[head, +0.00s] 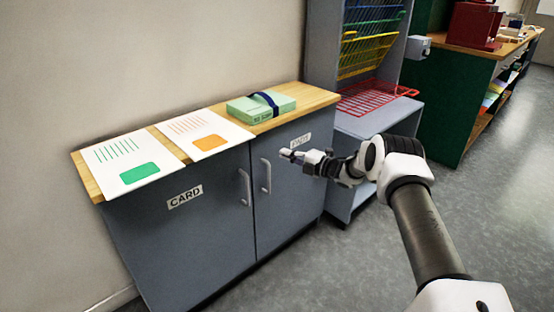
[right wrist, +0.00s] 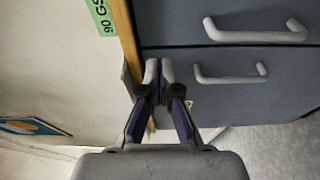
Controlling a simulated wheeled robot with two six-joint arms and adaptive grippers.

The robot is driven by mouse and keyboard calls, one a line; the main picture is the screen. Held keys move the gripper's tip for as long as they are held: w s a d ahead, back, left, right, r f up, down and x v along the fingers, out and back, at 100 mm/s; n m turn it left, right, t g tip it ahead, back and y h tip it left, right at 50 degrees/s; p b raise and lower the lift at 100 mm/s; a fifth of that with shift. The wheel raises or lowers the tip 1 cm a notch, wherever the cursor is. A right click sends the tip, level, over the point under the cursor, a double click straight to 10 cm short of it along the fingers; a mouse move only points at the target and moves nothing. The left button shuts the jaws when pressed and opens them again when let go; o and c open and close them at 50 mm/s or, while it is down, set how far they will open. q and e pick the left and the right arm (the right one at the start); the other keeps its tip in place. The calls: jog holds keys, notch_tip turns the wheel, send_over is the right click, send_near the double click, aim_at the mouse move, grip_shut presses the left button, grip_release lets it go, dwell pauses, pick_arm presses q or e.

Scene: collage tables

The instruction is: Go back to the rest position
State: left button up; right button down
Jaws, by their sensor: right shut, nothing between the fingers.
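My right gripper (head: 289,154) is shut and empty. In the head view it is in front of the right door of a grey cabinet (head: 180,240), near the door's label. In the right wrist view the shut fingertips (right wrist: 159,66) show against the cabinet front and the edge of its wooden top. My right arm reaches in from the lower right. My left gripper is not in view.
The cabinet's wooden top (head: 312,97) holds two printed sheets (head: 128,162) (head: 197,133) and a green pack with a dark blue band (head: 262,106). Two handles (head: 245,187) (head: 266,175) stick out. A rack (head: 368,70) stands beyond. Grey floor (head: 480,200) is clear at right.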

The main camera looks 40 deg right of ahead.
jog(key=d, duration=0.4)
jog(key=shift+s+d+r, duration=0.1)
jog(key=shift+s+r, duration=0.1)
jog(key=shift+s, duration=0.2)
